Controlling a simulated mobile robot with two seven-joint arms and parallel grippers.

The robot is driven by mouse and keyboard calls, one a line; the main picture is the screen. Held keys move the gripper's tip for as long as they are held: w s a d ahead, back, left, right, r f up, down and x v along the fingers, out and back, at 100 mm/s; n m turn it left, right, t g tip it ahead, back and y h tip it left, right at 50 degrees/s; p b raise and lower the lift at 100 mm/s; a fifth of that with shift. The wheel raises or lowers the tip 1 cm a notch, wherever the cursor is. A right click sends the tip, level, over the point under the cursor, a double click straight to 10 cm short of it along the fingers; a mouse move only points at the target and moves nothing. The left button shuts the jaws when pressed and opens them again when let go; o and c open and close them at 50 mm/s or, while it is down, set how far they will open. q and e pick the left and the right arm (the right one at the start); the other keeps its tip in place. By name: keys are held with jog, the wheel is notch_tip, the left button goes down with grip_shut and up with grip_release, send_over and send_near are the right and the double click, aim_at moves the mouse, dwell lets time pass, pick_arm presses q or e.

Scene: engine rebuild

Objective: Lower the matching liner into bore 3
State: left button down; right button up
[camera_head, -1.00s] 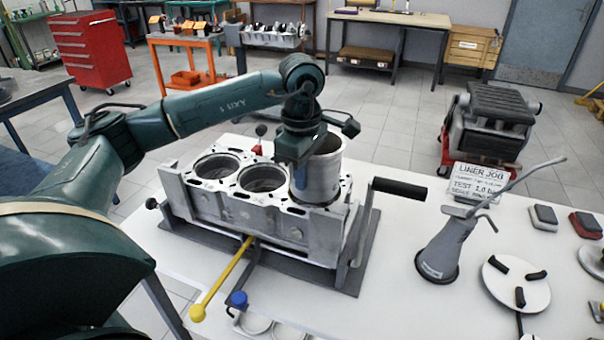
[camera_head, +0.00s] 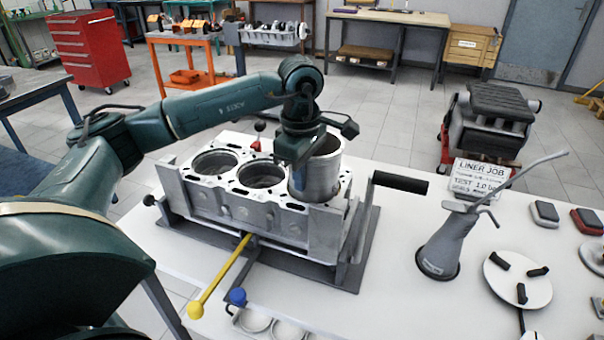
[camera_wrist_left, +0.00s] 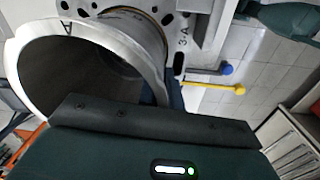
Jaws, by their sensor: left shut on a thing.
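The engine block (camera_head: 245,215) stands on a grey mat with two open bores at left and centre. A grey metal liner (camera_head: 318,178) stands upright at the right-hand bore, most of its wall above the deck; how far its lower end is inside is hidden. My left gripper (camera_head: 298,160) is shut on the liner's wall at the near left side. In the left wrist view, the liner's rim (camera_wrist_left: 97,35) carries an "A" mark, and the block deck (camera_wrist_left: 183,40) carries "3" and "A" marks. My right gripper is not in view.
A black-handled crank (camera_head: 398,183) stands right of the block. A yellow-knobbed lever (camera_head: 215,280) and a blue knob (camera_head: 238,297) lie in front. A grey oil can (camera_head: 445,245), a sign (camera_head: 478,182) and a round white plate (camera_head: 518,280) occupy the table's right.

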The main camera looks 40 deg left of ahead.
pick_arm(q)
jog(key=shift+f+b, duration=0.5)
jog(key=shift+f, duration=0.2)
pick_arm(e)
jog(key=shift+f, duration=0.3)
pick_arm(q)
jog(key=shift+f+b, duration=0.6)
jog(key=shift+f, duration=0.15)
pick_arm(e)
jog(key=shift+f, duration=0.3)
pick_arm(q)
jog(key=c, duration=1.5)
grip_release()
jog(key=shift+f, duration=0.1)
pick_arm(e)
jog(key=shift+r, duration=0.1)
pick_arm(q)
jog(key=shift+r, duration=0.9)
jog(key=r, duration=1.1)
jog(key=shift+s+r, duration=0.25)
jog(key=shift+r, duration=0.1)
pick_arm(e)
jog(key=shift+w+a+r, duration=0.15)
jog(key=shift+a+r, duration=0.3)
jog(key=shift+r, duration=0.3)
